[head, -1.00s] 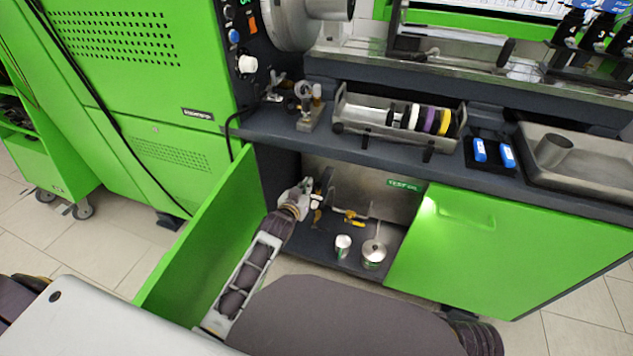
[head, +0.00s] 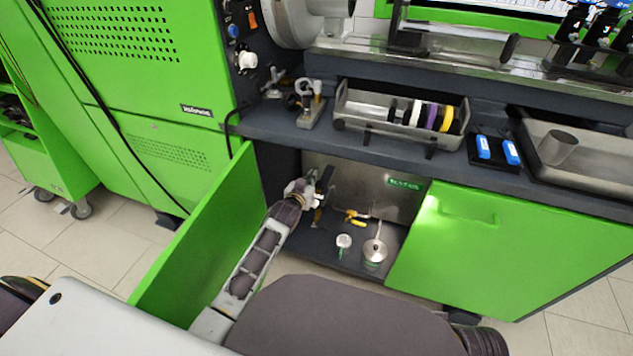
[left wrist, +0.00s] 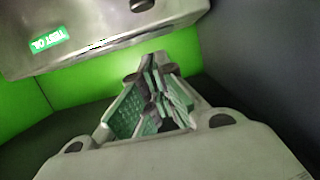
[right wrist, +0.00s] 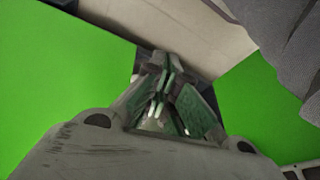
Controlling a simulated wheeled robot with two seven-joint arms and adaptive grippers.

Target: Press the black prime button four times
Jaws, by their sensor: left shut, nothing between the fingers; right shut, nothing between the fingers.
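I cannot pick out the black prime button for certain in any view. My left gripper (head: 325,181) is inside the open cabinet, in front of the left part of the steel test oil tank (head: 399,199). In the left wrist view the left gripper (left wrist: 156,68) is shut and empty below the tank (left wrist: 100,35) with its green label. A dark round part (left wrist: 141,5) shows at the top of the tank there. My right gripper (right wrist: 166,66) shows only in the right wrist view, shut and empty, against green panels.
The open green door (head: 200,238) stands left of my left arm. A yellow-handled valve (head: 355,217), a small white can (head: 344,241) and a metal oil can (head: 375,250) are in the cabinet. The dark worktop (head: 270,122) lies above.

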